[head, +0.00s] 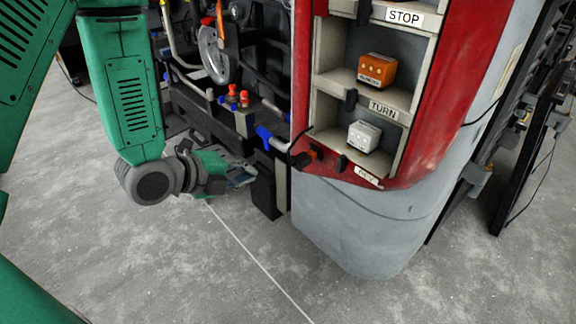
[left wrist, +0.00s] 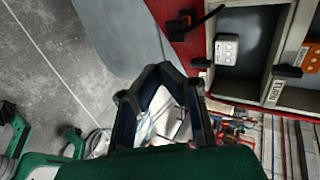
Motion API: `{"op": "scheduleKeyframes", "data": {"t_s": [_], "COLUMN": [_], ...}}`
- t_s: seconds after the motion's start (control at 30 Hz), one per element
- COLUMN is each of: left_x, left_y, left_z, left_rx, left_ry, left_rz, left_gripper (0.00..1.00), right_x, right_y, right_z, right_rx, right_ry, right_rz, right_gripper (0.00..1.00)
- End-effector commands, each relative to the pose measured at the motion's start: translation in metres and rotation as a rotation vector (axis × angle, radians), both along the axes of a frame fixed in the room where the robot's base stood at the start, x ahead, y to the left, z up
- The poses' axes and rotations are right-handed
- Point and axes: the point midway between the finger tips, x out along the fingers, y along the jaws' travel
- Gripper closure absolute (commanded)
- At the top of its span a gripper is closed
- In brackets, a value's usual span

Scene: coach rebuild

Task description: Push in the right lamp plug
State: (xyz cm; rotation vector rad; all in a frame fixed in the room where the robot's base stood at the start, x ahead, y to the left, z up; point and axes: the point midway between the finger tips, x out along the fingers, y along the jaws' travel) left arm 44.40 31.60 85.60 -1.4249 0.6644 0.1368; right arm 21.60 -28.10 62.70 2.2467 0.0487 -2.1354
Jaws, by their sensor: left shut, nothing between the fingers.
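An orange lamp unit (head: 377,70) stands one shelf higher. My left gripper (head: 247,176) is shut and empty, left of the panel and apart from the plug. My right gripper is not in view.
A blue-ended grey pipe (head: 270,139) juts out left of the plug. Dark machinery with a wheel (head: 213,55) and red-capped fittings (head: 238,96) fills the bay behind. The grey rounded body (head: 370,225) bulges below the panel. The concrete floor (head: 170,265) is open in front.

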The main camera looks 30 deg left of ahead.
Motion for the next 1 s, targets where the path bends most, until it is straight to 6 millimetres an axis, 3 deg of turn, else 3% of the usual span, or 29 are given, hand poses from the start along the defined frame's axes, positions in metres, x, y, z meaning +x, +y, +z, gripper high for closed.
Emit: {"op": "scheduleKeyframes", "data": {"t_s": [0.4,0.53,0.7,1.0], "left_x": [0.071,0.09,0.102,0.105], "left_y": [-0.026,-0.033,-0.037,-0.038], "left_z": [-0.045,-0.041,-0.041,-0.041], "left_rx": [-0.003,-0.003,-0.001,-0.001], "left_ry": [-0.001,-0.003,-0.002,0.0], "left_rz": [0.0,0.002,0.003,0.003], "left_gripper": [1.0,1.0,1.0,1.0], "right_x": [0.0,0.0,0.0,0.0], "right_y": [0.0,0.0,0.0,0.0], "right_z": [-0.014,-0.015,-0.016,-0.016], "right_rx": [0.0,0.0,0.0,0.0], "right_ry": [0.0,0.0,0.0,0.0], "right_rz": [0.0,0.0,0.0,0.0], "right_gripper": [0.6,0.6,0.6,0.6]}}
